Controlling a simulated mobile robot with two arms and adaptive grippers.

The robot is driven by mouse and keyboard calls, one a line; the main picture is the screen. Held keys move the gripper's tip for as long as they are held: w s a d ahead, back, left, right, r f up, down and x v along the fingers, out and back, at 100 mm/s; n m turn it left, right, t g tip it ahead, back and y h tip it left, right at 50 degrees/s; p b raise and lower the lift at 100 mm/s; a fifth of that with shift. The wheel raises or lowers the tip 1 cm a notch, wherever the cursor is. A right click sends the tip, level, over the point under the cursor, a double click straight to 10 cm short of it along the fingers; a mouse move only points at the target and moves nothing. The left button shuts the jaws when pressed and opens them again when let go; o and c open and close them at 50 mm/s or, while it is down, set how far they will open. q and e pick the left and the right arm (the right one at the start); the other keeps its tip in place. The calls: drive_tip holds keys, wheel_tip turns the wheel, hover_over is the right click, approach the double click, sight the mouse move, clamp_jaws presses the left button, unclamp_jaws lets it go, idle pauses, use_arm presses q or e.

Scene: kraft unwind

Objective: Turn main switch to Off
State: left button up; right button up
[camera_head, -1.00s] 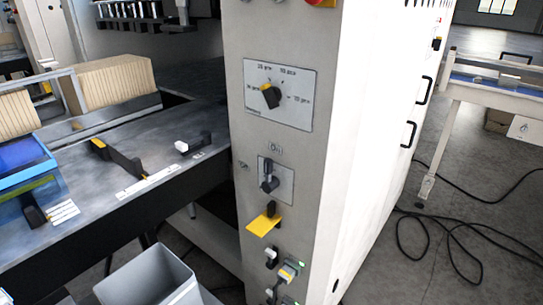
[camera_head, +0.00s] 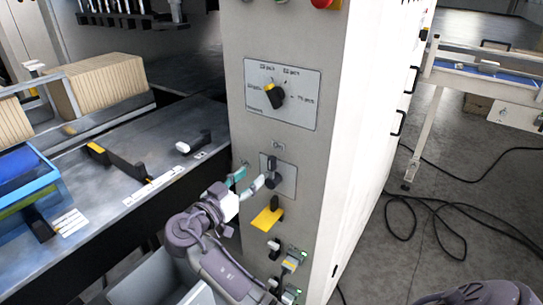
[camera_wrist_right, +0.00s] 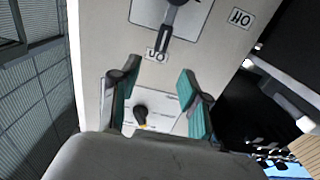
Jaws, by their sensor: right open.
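The main switch (camera_head: 271,172) is a dark rotary handle on a light plate on the machine's front panel. Its handle points up to the On label (camera_head: 278,146). In the right wrist view, upside down, the switch (camera_wrist_right: 167,30) is at the top edge, pointing at the On label (camera_wrist_right: 157,55); the Off label (camera_wrist_right: 241,17) is beside it. My right gripper (camera_head: 247,181) is open, just left of the switch handle; contact cannot be told. Its teal fingers (camera_wrist_right: 158,98) are spread with nothing between them. My left gripper is not in view.
A paper-weight dial (camera_head: 276,94) is above the switch. A yellow tab (camera_head: 267,218) protrudes below it, with small lit switches (camera_head: 293,260) lower down. A grey bin (camera_head: 140,283) and the dark machine table (camera_head: 110,190) are at the left. Cables (camera_head: 450,220) lie on the floor at right.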

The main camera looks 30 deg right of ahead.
sight(270, 161)
drive_tip(key=p+x, duration=0.3)
drive_tip(key=x, duration=0.7)
drive_tip(key=shift+a+r, duration=0.1)
drive_tip(key=shift+w+d, duration=0.2)
drive_tip(key=shift+d, duration=0.25)
clamp_jaws()
